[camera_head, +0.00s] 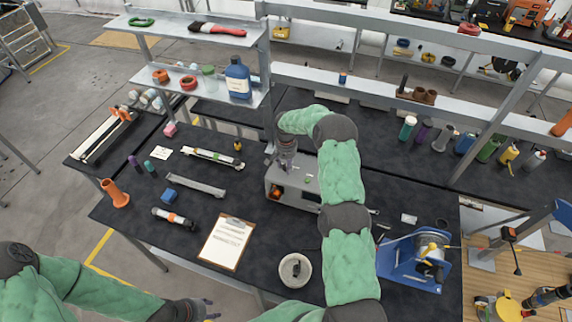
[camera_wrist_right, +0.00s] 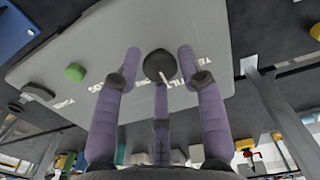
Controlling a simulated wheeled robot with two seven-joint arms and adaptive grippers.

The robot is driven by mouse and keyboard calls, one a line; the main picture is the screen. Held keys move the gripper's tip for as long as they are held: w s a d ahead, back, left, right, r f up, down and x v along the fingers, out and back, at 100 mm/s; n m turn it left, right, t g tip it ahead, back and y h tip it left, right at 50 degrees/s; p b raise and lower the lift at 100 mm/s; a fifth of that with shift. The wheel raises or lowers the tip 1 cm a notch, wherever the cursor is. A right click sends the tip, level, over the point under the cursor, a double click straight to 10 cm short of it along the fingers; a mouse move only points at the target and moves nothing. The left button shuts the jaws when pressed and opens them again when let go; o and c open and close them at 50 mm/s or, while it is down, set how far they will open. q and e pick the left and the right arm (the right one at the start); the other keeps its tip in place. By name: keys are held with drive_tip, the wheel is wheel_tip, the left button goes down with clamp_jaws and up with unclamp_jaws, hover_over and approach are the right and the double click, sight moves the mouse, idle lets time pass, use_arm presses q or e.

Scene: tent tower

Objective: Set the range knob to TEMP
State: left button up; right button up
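The range knob (camera_wrist_right: 158,64) is a round black knob with a pale pointer line, on the grey top panel (camera_wrist_right: 215,35) of a box. White lettering beside it is only partly readable, with "TE" showing. In the head view the grey box (camera_head: 293,197) stands mid-bench, and my right gripper (camera_head: 287,163) is over its top and hides the knob. In the wrist view the purple fingers of my right gripper (camera_wrist_right: 160,70) are spread around the knob, with visible gaps at the sides. My left gripper (camera_head: 208,309) is low at the front, away from the box; its finger opening is unclear.
A green button (camera_wrist_right: 75,72) is on the same panel. A clipboard (camera_head: 226,243) lies left of the box, a round container (camera_head: 295,270) in front, and a blue reel stand (camera_head: 413,262) to the right. Shelves with a blue bottle (camera_head: 238,78) rise behind.

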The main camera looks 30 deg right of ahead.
clamp_jaws()
drive_tip(key=shift+f+n+b, duration=0.15)
drive_tip(key=shift+n+b, duration=0.35)
drive_tip(key=shift+b, duration=0.35)
drive_tip(key=n+b, duration=0.6)
drive_tip(key=n, duration=0.1)
drive_tip(key=shift+n+b, duration=0.3)
drive_tip(key=shift+b, duration=0.05)
drive_tip(key=shift+n+b, duration=0.7)
drive_tip(key=shift+n, duration=1)
